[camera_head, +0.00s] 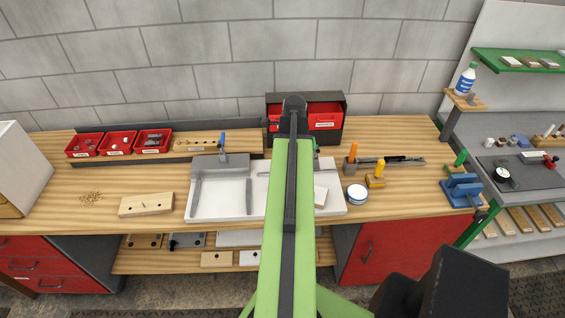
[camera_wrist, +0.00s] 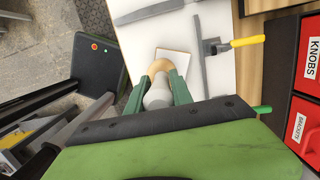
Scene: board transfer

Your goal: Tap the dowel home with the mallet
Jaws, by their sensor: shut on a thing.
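My gripper (camera_wrist: 158,82) has its green fingers on both sides of a pale grey cylindrical thing (camera_wrist: 157,94) with a tan round part at its far end. It may be the mallet, but most of it is hidden and I cannot tell for sure. In the head view my green arm hides the gripper. A pale wooden block (camera_head: 146,204) with small marks on top lies left of the sink. I cannot make out a dowel.
Three red bins (camera_head: 118,143) and a long wooden rack (camera_head: 195,141) stand along the back. A red drawer unit (camera_head: 325,116) is behind my arm. Small pellets lie left.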

